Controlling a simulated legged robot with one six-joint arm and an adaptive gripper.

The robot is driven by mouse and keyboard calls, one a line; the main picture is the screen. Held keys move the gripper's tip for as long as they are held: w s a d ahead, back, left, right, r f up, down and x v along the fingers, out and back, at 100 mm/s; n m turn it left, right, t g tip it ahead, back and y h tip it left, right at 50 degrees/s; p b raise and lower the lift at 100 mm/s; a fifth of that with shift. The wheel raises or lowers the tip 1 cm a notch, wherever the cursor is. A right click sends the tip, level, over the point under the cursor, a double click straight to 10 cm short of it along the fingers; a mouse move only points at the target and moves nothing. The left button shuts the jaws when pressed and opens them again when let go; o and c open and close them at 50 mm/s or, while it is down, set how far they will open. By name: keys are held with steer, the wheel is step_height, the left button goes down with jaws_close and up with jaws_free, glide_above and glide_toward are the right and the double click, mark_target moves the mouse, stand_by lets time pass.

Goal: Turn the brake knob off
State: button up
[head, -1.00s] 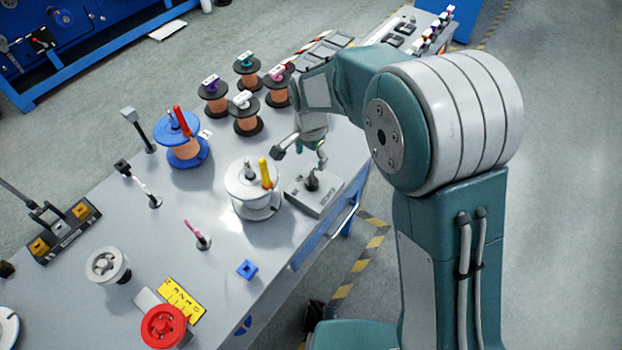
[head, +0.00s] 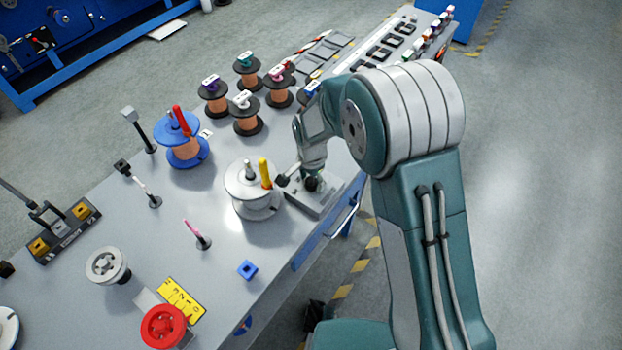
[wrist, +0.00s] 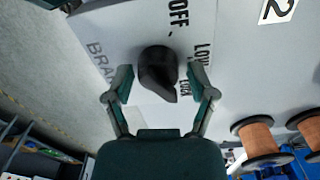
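The brake knob (wrist: 157,70) is a black pointer knob on a pale plate (wrist: 100,25) lettered "OFF", "LOW", "LOCK" and "BRAKE" in the wrist view. Its tapered tip points to the lower right, toward "LOCK". My gripper (wrist: 160,88) is open, with one finger on each side of the knob and a visible gap to each. In the head view my gripper (head: 300,182) is over the grey brake box (head: 325,203) and hides most of the knob.
A white spool (head: 255,207) with a yellow handle stands close left of the brake box. Several copper spools (head: 247,125) stand behind. A blue spool (head: 185,155) and a red wheel (head: 163,327) are farther left. The table's front edge is just right of the box.

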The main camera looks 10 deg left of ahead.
steer(key=shift+d, duration=0.1)
steer(key=c, duration=0.5)
steer(key=shift+n, duration=0.4)
steer(key=n, duration=0.4)
steer(key=shift+n, duration=0.3)
steer(key=n, duration=1.1)
steer(key=shift+n, duration=0.4)
steer(key=n, duration=0.6)
steer(key=shift+n, duration=0.3)
